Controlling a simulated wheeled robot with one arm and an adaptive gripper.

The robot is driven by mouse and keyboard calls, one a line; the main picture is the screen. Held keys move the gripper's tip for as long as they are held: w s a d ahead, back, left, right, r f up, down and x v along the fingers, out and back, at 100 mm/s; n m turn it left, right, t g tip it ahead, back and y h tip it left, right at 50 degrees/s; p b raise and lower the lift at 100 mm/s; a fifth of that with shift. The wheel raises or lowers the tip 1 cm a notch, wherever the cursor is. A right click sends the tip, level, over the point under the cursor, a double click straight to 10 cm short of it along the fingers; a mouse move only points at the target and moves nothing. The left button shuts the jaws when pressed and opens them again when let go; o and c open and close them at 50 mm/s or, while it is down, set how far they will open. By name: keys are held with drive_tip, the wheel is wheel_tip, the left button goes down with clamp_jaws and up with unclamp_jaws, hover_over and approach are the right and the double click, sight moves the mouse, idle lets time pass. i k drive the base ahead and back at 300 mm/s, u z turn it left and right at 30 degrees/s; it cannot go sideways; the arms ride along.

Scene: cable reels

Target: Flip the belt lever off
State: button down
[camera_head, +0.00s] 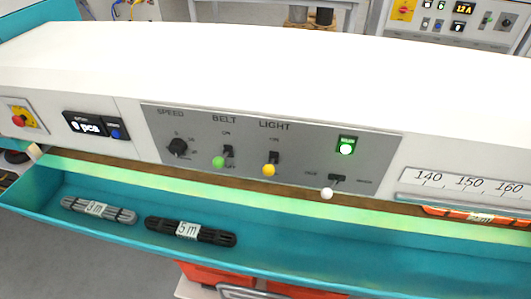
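The belt lever has a green ball knob (218,161) and stands under the word BELT on a grey control panel (375,150). Its ball shows low and a little left of its dark slot. A small label sits above the slot and another, partly covered, sits below it. I cannot tell for sure which position the lever is in. My gripper is not in view, and nothing touches the lever.
A teal tray (330,255) below holds a grey cable bundle (98,210) and a black one (190,231). A red button (19,120) sits left.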

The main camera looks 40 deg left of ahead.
sight(218, 162)
drive_tip(key=u, duration=2.25)
drive_tip(key=k, duration=1.35)
drive_tip(key=u, duration=0.6)
drive_tip(key=i, duration=1.85)
drive_tip(key=z, duration=0.5)
